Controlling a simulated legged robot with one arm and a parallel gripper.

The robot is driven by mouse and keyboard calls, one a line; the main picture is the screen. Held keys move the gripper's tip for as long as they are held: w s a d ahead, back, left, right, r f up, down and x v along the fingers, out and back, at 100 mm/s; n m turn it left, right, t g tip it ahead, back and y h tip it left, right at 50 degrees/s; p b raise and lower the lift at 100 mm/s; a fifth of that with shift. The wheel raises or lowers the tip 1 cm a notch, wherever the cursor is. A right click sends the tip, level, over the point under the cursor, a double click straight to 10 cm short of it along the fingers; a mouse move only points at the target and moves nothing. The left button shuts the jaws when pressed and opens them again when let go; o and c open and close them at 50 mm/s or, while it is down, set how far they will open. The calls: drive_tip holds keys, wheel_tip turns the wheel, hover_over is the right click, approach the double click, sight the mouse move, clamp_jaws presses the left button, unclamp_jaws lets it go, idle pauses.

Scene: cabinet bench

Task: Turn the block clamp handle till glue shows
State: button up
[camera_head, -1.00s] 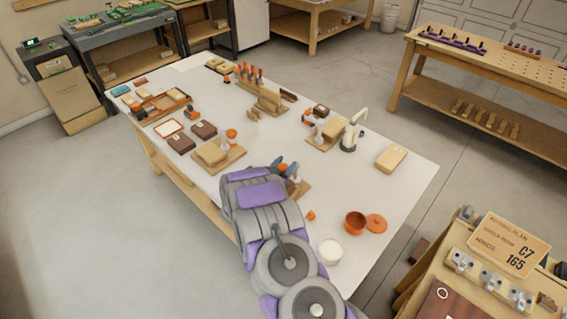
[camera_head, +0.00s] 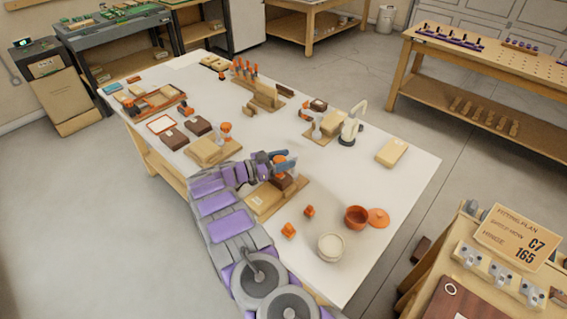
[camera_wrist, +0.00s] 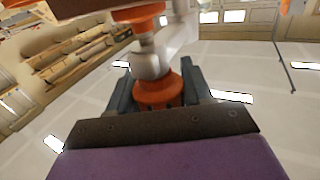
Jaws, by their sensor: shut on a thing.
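The block clamp stands on a light wooden board (camera_head: 262,202) at the near side of the white bench, with a dark brown block (camera_head: 284,182) beside its wooden block. My gripper (camera_head: 282,160) is above it, its blue-grey fingers closed around the orange clamp handle (camera_wrist: 160,93). In the wrist view one finger is on each side of the handle. A pale grey screw shaft (camera_wrist: 147,58) runs from the handle to an orange piece (camera_wrist: 139,14) near a brown surface at the top edge. I cannot make out any glue at the joint. My arm hides part of the clamp.
Two small orange pieces (camera_head: 288,231) lie right of the board. Another wooden block fixture (camera_head: 207,151) is close on the left.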

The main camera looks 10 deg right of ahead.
drive_tip(key=shift+w+a+r+m+g+b, duration=0.1)
drive_tip(key=shift+r+m+g+b, duration=0.1)
drive_tip(key=shift+m+g+b, duration=0.3)
drive_tip(key=o, duration=1)
drive_tip(key=shift+f, duration=0.1)
